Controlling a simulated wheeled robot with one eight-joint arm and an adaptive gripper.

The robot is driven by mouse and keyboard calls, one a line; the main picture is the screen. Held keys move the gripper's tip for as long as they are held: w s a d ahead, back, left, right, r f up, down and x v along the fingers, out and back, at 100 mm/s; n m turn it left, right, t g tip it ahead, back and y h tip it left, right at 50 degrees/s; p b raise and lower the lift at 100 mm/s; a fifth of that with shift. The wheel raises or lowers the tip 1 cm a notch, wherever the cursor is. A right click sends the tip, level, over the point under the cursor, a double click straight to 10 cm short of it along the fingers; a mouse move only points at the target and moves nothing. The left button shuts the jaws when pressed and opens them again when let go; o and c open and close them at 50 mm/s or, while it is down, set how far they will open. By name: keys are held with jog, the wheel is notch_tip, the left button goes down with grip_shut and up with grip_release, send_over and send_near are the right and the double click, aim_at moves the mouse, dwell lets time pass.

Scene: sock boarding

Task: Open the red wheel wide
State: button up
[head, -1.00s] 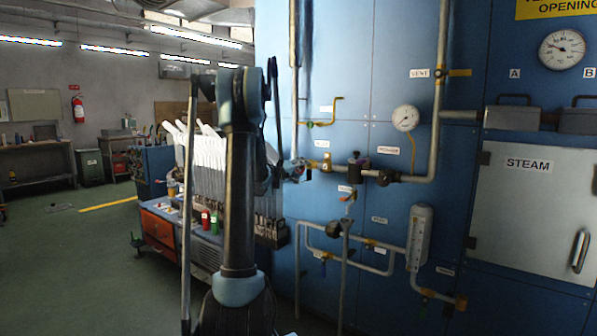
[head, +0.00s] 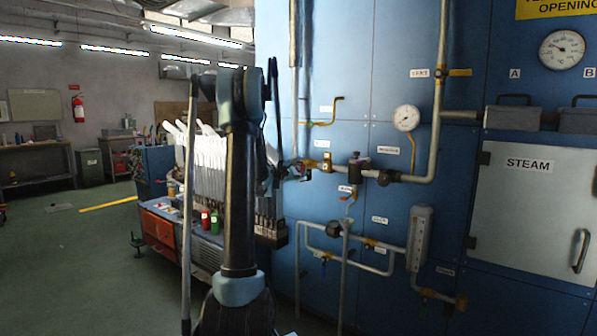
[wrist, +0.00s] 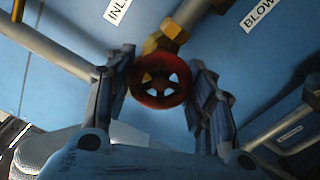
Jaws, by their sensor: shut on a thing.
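The red wheel (wrist: 158,82) is a small spoked handwheel in the middle of the wrist view, in front of a brass valve fitting (wrist: 166,36). My gripper (wrist: 161,78) has one finger on each side of the wheel and is shut on its rim. In the head view, my arm hides most of my gripper, and the wheel is too small and covered there to make out clearly. How far the wheel is turned cannot be told.
Grey pipes (wrist: 45,42) run beside the valve on the blue panel. In the head view, a gauge (head: 406,118), a lower pipe loop (head: 370,267) and a steam door (head: 533,205) lie to the right. A tool cart (head: 165,228) stands left, behind my arm.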

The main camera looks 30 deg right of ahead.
jog(key=n, duration=0.7)
jog(key=shift+f, duration=0.1)
jog(key=n, duration=0.7)
jog(key=shift+n, duration=0.3)
jog(key=n, duration=0.3)
jog(key=shift+n, duration=0.3)
jog(key=n, duration=0.3)
jog(key=shift+n, duration=0.4)
jog(key=n, duration=0.6)
jog(key=shift+n, duration=0.4)
